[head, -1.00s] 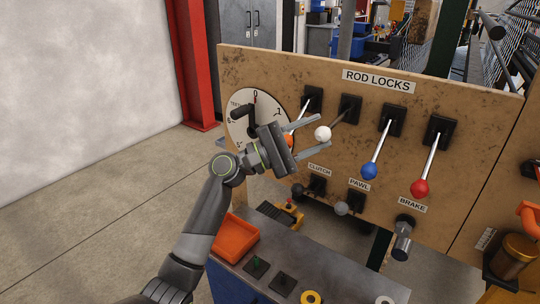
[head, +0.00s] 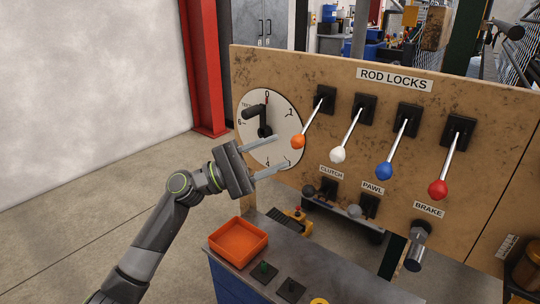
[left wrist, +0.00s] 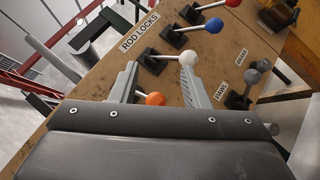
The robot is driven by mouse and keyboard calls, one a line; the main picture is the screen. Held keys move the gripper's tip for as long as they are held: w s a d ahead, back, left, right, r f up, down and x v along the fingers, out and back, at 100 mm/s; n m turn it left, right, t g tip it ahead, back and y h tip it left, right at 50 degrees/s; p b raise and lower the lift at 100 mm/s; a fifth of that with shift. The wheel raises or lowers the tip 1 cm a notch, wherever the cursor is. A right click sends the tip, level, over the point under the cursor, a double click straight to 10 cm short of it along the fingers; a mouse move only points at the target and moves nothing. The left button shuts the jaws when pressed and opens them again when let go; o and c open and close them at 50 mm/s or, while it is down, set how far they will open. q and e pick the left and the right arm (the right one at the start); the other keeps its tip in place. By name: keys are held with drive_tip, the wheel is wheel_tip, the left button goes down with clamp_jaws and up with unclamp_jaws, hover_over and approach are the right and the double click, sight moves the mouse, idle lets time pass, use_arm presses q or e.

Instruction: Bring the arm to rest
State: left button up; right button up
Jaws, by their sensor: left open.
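My left gripper (head: 281,152) is open and empty, in front of the lower right of the dial and left of the rod-lock levers. In the left wrist view its two fingers (left wrist: 158,78) stand apart, with the orange knob (left wrist: 155,99) seen between them. In the head view the levers with the orange knob (head: 298,142), white knob (head: 338,155), blue knob (head: 384,171) and red knob (head: 438,189) all slant down to the left. The fingers appear clear of the knobs. My right gripper is not in view.
The brown lever panel (head: 300,75) also carries a dial (head: 285,110) with a black crank (head: 258,114), and clutch, pawl and brake controls. Below it, an orange tray (head: 238,240) sits on the grey bench (head: 335,277). Open floor lies to the left.

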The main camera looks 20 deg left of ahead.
use_arm(q)
drive_tip(key=s+f+m+g+y, duration=0.1)
drive_tip(key=s+f+m+y, duration=0.3)
drive_tip(key=f, duration=0.5)
drive_tip(key=s+d+f+m+g+y, duration=0.1)
drive_tip(key=s+f+y, duration=0.3)
drive_tip(key=f, duration=0.6)
drive_tip(key=s+f+m+g+y, duration=0.1)
drive_tip(key=s+f+m+y, duration=0.15)
drive_tip(key=s+f, duration=0.5)
drive_tip(key=s+a+f+m+g+y, duration=0.1)
drive_tip(key=s+a+f+g+y, duration=0.1)
drive_tip(key=s+a+f+y, duration=0.55)
drive_tip(key=s+a+f+m+g+y, duration=0.25)
drive_tip(key=s+a, duration=0.25)
drive_tip(key=s, duration=0.5)
wheel_tip(320, 180, down, 21)
drive_tip(key=a+p, duration=0.1)
drive_tip(key=p, duration=0.4)
drive_tip(key=s+f+g+p, duration=0.1)
drive_tip(key=s+f+p, duration=0.1)
drive_tip(key=s+f, duration=0.3)
drive_tip(key=s+d+f+p, duration=0.1)
drive_tip(key=s+f, duration=0.5)
drive_tip(key=s, duration=0.4)
drive_tip(key=shift+s+n+g+p, duration=0.25)
drive_tip(key=shift+n+g+p, duration=0.05)
drive_tip(key=shift+g+p, duration=0.05)
